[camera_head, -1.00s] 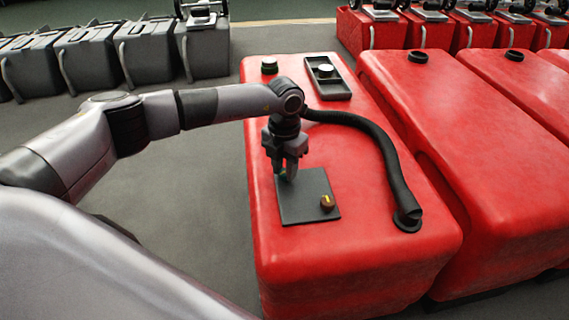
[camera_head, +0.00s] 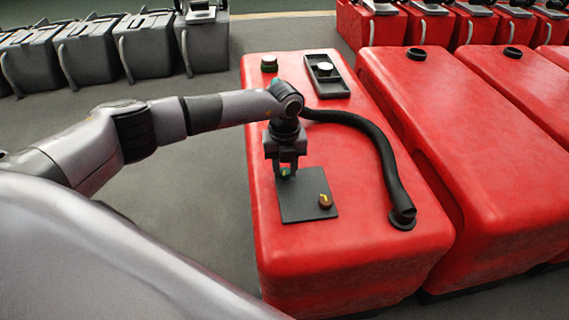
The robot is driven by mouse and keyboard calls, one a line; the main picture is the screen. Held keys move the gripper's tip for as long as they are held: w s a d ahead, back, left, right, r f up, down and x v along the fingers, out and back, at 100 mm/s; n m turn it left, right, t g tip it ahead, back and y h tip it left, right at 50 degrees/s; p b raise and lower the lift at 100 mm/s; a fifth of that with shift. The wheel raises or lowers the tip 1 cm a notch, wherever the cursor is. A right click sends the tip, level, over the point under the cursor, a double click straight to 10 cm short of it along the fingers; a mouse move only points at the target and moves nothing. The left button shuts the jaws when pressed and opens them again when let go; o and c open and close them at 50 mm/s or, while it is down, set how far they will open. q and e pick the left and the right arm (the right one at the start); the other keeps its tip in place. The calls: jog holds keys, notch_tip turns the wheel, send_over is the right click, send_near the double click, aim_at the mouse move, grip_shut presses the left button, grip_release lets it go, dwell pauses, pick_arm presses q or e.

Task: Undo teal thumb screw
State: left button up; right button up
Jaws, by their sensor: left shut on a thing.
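The teal thumb screw (camera_head: 285,173) shows as a small green-teal spot at the far left part of a dark square plate (camera_head: 304,209) on the red tank (camera_head: 350,235). My left gripper (camera_head: 286,170) points down over it and is shut on it, with fingers on either side. The fingers partly hide the screw. A second thumb screw, brownish with a yellow mark (camera_head: 325,201), sits at the plate's right side, apart from the gripper. My right gripper is not in view.
A black hose (camera_head: 385,160) curves over the tank right of my gripper. A dark tray (camera_head: 328,87) with a light knob and a capped port (camera_head: 269,63) lie behind. Another red tank (camera_head: 460,150) stands close on the right. Grey tanks (camera_head: 90,55) stand back left.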

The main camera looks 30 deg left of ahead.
aim_at(284, 172)
pick_arm(q)
jog(key=shift+s+f+n, duration=0.2)
jog(key=shift+f+n, duration=0.1)
dwell(0.4)
jog(key=o, duration=1.1)
jog(key=shift+w, duration=0.15)
jog(key=shift+c, duration=0.2)
jog(key=shift+r, duration=0.15)
jog(key=shift+r, duration=3.5)
